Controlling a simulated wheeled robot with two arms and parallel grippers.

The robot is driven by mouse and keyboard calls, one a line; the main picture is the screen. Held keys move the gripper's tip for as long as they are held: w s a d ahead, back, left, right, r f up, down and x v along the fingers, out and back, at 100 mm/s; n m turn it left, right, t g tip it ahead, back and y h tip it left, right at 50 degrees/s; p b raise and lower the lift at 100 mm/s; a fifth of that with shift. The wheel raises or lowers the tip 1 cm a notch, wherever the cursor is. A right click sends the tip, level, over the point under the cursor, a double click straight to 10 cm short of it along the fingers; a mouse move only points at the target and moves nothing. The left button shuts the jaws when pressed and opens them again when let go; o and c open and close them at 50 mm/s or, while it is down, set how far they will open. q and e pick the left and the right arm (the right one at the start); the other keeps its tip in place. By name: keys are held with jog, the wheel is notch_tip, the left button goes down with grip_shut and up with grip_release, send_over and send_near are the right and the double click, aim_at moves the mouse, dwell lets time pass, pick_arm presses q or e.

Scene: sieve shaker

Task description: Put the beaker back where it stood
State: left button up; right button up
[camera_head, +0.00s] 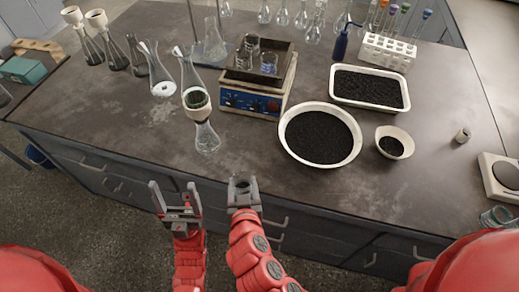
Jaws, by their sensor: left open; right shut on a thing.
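My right gripper (243,186) is shut at the front edge of the bench. Between its fingers is a small greyish glass thing that looks like the beaker (241,182); most of it is hidden by the fingers. My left gripper (174,192) is open and empty, to the left of the right one and in front of the bench's front edge. Several small glass beakers (269,63) stand on top of the blue shaker (252,102). Another glass vessel (496,216) stands at the far right edge of the bench.
A round white bowl (354,152) of black grains, a small bowl (404,136) and a white tray (406,76) lie to the right. More flasks stand at left. The bench's front strip is clear.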

jog(key=p, duration=0.6)
send_over(253, 157)
jog(key=s, duration=0.1)
jog(key=shift+a+f, duration=0.1)
jog(key=shift+f, duration=0.4)
jog(key=shift+w+f, duration=0.15)
jog(key=shift+w, duration=0.4)
notch_tip(253, 157, down, 3)
jog(key=shift+f+p, duration=0.1)
jog(key=shift+p, duration=0.45)
jog(key=shift+f, duration=0.2)
